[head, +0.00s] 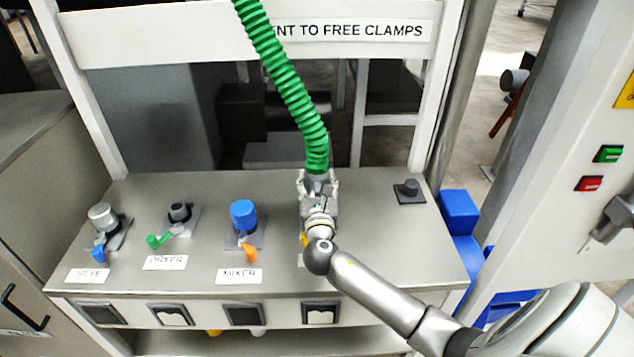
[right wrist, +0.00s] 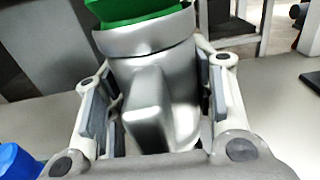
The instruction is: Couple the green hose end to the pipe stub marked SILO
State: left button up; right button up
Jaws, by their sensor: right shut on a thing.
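The green hose (head: 285,80) hangs from above, and its silver end cuff (head: 317,182) is in my right gripper (head: 318,195). The cuff also shows in the right wrist view (right wrist: 145,75), between the two fingers of my right gripper (right wrist: 155,110), with green hose above it. The hose end is over the fourth place on the grey bench, right of the MIXER stub. My gripper and wrist hide the stub there and most of its label, so I cannot read SILO or tell whether the cuff is seated. A bit of yellow (head: 304,240) shows beside my wrist. My left gripper is not in view.
On the bench (head: 370,235) stand the SIEVE stub (head: 103,216) with a blue lever, the DRYER stub (head: 180,212) with a green lever and the blue-topped MIXER stub (head: 243,213) with an orange lever. A small black fitting (head: 409,190) sits at the right.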

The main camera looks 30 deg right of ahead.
dwell(0.3)
jog(key=shift+f, duration=0.4)
jog(key=shift+f, duration=0.3)
jog(key=shift+f+b, duration=0.15)
jog(key=shift+b, duration=0.2)
dwell(0.3)
jog(key=shift+f, duration=0.4)
jog(key=shift+f+b, duration=0.25)
jog(key=shift+b, duration=0.1)
